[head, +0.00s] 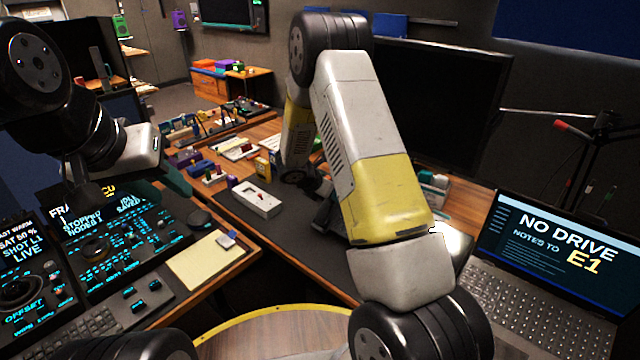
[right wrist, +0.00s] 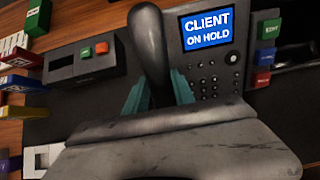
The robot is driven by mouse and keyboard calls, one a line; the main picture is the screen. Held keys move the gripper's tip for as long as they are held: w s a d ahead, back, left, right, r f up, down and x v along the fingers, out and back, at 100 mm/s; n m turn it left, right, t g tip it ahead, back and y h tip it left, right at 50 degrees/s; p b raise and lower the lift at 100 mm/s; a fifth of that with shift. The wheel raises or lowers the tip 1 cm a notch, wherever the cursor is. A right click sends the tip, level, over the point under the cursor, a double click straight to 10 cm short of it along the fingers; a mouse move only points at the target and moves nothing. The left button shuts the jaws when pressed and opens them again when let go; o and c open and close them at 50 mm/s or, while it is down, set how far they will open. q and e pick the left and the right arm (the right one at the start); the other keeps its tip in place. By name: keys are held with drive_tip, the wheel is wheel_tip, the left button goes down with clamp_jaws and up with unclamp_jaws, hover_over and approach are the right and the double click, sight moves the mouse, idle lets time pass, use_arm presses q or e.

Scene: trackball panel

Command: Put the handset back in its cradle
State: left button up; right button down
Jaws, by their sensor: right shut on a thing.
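In the right wrist view, a dark rounded handset (right wrist: 150,50) stands between the teal fingers of my right gripper (right wrist: 157,92), which is shut on it. The phone's base has a blue screen (right wrist: 209,31) reading "CLIENT ON HOLD" and a keypad (right wrist: 212,75), just right of the handset. The cradle is hidden behind the handset and gripper, so I cannot tell whether they touch. In the head view my own right arm hides the handset, the right gripper and most of the phone. My left gripper (head: 160,184) is over the left console, away from the phone; its jaw opening is unclear.
A grey box with green and red buttons (right wrist: 88,62) lies left of the handset. Colored keys (right wrist: 264,55) line the phone's right.

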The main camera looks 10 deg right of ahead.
drive_tip(key=shift+w+d+f, duration=0.15)
drive_tip(key=shift+d+f, duration=0.05)
drive_tip(key=shift+f, duration=0.05)
idle(0.4)
drive_tip(key=c, duration=1)
unclamp_jaws()
drive_tip(key=shift+o, duration=0.2)
drive_tip(key=v, duration=0.7)
drive_tip(key=shift+a+r, duration=0.25)
drive_tip(key=shift+r, duration=0.1)
